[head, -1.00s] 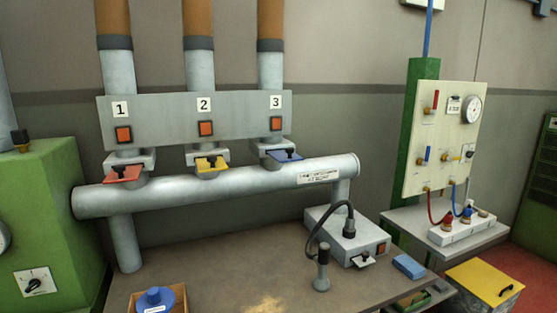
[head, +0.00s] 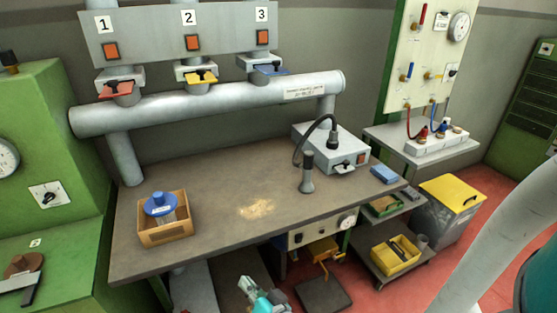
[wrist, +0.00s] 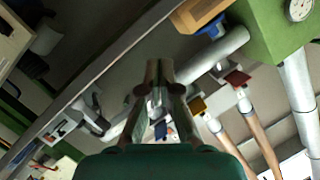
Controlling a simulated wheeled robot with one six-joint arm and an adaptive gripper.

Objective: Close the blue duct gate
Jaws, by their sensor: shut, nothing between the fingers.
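The blue duct gate (head: 268,69) is a flat blue plate with a tab, sticking out of its slot under panel number 3, above the horizontal duct. It also shows in the wrist view (wrist: 160,131), small and beyond my fingers. My gripper (head: 244,283) is low at the bottom of the head view, in front of the bench and well away from the gate. In the wrist view its fingers (wrist: 158,66) are together and hold nothing. They partly cover the duct area there.
The red gate (head: 116,90) and yellow gate (head: 200,76) are left of the blue one. The bench (head: 215,225) carries a wooden box (head: 165,233), a grey device (head: 331,150) and an upright black-and-grey tool (head: 307,175). A green machine (head: 40,140) stands at left.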

